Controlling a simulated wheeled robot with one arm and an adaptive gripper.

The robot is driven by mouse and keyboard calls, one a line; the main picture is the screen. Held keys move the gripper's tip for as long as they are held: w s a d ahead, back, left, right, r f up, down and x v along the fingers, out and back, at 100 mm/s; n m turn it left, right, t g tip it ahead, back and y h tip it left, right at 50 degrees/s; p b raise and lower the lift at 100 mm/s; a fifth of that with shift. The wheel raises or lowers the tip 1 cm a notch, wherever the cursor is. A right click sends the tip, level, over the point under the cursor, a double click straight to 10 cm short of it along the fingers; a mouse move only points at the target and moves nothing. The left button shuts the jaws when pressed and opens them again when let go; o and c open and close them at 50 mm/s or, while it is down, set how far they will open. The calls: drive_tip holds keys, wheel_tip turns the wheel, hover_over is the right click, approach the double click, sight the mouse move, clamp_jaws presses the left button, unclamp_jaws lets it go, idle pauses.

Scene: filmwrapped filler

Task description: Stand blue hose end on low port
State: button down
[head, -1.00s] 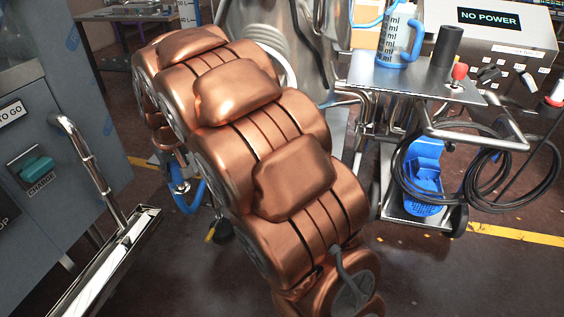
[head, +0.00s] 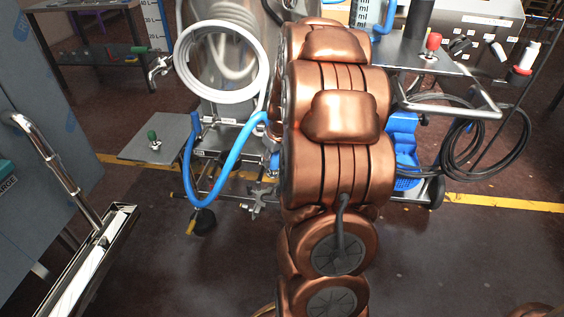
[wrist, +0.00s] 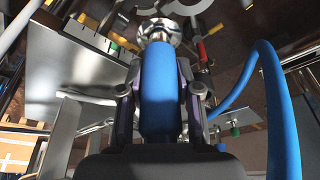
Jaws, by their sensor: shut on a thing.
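My gripper (wrist: 160,92) is shut on the blue hose end (wrist: 159,100), with one finger on each side of it. A shiny round metal fitting (wrist: 158,29) shows just beyond the hose end's far tip; I cannot tell whether they touch. The rest of the blue hose (wrist: 272,90) curves along the right of the wrist view. In the head view the blue hose (head: 205,198) hangs in a U beside the steel tank's frame, and my copper arm hides the gripper. I cannot make out the low port for certain; metal fittings (head: 258,197) sit low on the frame.
A white coiled hose (head: 222,22) hangs on the steel tank. A small plate with a green knob (head: 153,140) juts out at left. A cart with black cable loops (head: 470,150) and a blue bin (head: 402,125) stands right of my arm. A chrome handle (head: 52,160) is at left.

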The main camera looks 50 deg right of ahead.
drive_tip(key=shift+s+d+f, duration=0.25)
drive_tip(key=shift+s+d, duration=0.25)
drive_tip(key=shift+s, duration=0.05)
drive_tip(key=shift+s+d+f, duration=0.25)
drive_tip(key=shift+s+d, duration=0.2)
drive_tip(key=shift+s, duration=0.1)
drive_tip(key=shift+f+b, duration=0.5)
drive_tip(key=shift+f, duration=1.75)
drive_tip(key=shift+f, duration=0.2)
drive_tip(key=shift+f, duration=0.45)
drive_tip(key=shift+f, duration=0.1)
drive_tip(key=shift+f, duration=0.35)
drive_tip(key=shift+f, duration=0.2)
idle(0.5)
drive_tip(key=c, duration=0.7)
unclamp_jaws()
